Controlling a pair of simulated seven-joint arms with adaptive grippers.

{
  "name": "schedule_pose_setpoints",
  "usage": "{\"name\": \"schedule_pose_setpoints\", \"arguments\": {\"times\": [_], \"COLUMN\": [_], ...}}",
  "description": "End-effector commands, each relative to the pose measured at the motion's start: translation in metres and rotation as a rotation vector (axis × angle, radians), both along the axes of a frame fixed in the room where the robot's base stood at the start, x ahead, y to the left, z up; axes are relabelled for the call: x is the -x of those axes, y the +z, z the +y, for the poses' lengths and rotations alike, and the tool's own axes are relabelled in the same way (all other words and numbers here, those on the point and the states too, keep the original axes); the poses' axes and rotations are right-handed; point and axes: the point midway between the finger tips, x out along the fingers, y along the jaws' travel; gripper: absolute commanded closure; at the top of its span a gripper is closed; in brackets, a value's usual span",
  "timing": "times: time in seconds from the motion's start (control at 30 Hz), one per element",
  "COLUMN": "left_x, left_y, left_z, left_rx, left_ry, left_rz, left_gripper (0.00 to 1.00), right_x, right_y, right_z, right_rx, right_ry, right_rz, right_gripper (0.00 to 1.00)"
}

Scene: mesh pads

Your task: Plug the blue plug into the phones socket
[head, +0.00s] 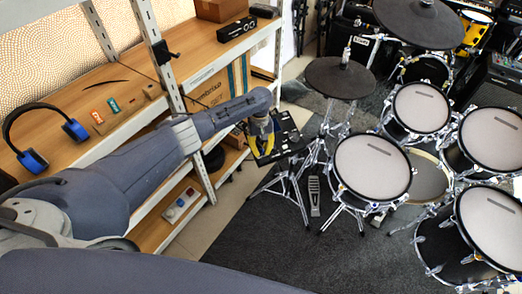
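My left arm reaches in from the left across the wooden shelf. Its gripper (262,146), with yellow parts, hangs down at the near left side of a black module (287,132) on a stand beside the drum kit. The gripper is small and partly covered by my own wrist, so I cannot tell if it is open, shut or holding anything. I cannot make out the blue plug or the phones socket at this size. Blue headphones (36,147) with a black band lie on the shelf at the left. My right gripper is not in view.
Drums and cymbals (341,78) on chrome stands crowd the right side. The shelf unit (97,83) at the left holds small boxes and a black device (237,29). A pedal (314,196) stands on the dark carpet (265,230), with bare carpet in front.

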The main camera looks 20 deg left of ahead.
Motion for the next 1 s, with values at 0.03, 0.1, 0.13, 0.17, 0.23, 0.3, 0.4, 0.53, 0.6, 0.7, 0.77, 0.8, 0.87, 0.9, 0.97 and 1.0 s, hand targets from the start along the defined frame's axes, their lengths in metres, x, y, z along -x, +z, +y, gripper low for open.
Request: {"name": "schedule_pose_setpoints", "arguments": {"times": [0.03, 0.1, 0.13, 0.17, 0.23, 0.3, 0.4, 0.53, 0.6, 0.7, 0.77, 0.8, 0.87, 0.9, 0.97, 1.0], "left_x": [0.002, 0.002, 0.002, 0.002, 0.002, 0.002, 0.002, -0.001, -0.003, -0.007, -0.010, -0.012, -0.015, -0.016, -0.018, -0.020], "left_y": [-0.002, -0.003, -0.003, -0.002, -0.002, -0.002, -0.002, 0.005, 0.013, 0.029, 0.040, 0.047, 0.057, 0.064, 0.074, 0.080], "left_z": [0.000, 0.000, 0.000, 0.000, 0.000, 0.000, 0.000, 0.000, 0.001, 0.004, 0.005, 0.006, 0.006, 0.007, 0.009, 0.009], "left_rx": [-0.002, -0.002, -0.002, -0.002, -0.001, -0.001, -0.001, 0.000, 0.000, -0.001, -0.001, -0.001, -0.001, -0.001, -0.002, -0.001], "left_ry": [0.000, 0.000, 0.000, 0.000, 0.001, 0.001, 0.001, -0.001, -0.001, -0.001, -0.001, -0.001, -0.002, -0.001, 0.000, 0.000], "left_rz": [0.003, 0.003, 0.003, 0.003, 0.003, 0.003, 0.003, 0.001, 0.000, -0.002, -0.002, -0.002, -0.002, -0.003, -0.001, -0.002], "left_gripper": [0.72, 0.68, 0.68, 0.68, 0.68, 0.68, 0.68, 0.68, 0.68, 0.68, 0.68, 0.68, 0.68, 0.68, 0.68, 0.68], "right_x": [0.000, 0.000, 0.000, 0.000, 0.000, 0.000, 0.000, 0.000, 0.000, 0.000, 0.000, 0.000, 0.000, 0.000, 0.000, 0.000], "right_y": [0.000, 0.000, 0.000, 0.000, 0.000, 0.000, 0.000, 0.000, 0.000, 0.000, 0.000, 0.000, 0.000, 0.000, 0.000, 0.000], "right_z": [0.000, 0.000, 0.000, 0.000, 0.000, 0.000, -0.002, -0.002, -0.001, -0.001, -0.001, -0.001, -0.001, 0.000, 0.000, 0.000], "right_rx": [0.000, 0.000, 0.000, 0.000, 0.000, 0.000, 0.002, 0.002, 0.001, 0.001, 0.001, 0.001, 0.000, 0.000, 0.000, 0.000], "right_ry": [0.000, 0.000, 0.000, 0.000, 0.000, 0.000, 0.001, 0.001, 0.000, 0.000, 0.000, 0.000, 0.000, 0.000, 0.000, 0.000], "right_rz": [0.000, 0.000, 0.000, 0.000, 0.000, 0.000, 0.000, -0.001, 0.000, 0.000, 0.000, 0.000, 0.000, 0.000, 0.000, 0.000], "right_gripper": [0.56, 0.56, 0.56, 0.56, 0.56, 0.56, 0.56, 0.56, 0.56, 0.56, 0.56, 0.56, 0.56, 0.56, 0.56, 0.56]}}
